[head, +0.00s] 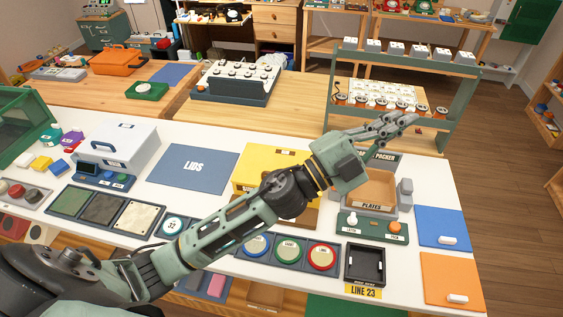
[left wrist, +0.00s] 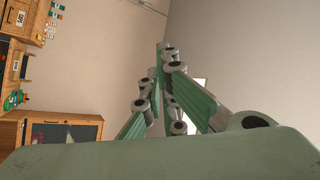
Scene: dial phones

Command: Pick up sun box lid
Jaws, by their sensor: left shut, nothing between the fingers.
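My left gripper (head: 410,121) is shut and empty, raised above the right part of the white table. Its fingers also show in the left wrist view (left wrist: 162,48), against a bare wall. A yellow box-like thing (head: 258,158) stands on the table, partly hidden behind my left arm; I cannot tell whether it bears a sun mark or is the lid. My right gripper is not in view.
A grey-white box (head: 118,147) stands left of the mat. Round dials (head: 289,250) and a black tray (head: 364,264) line the front. Blue (head: 440,222) and orange (head: 452,270) pads lie at right.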

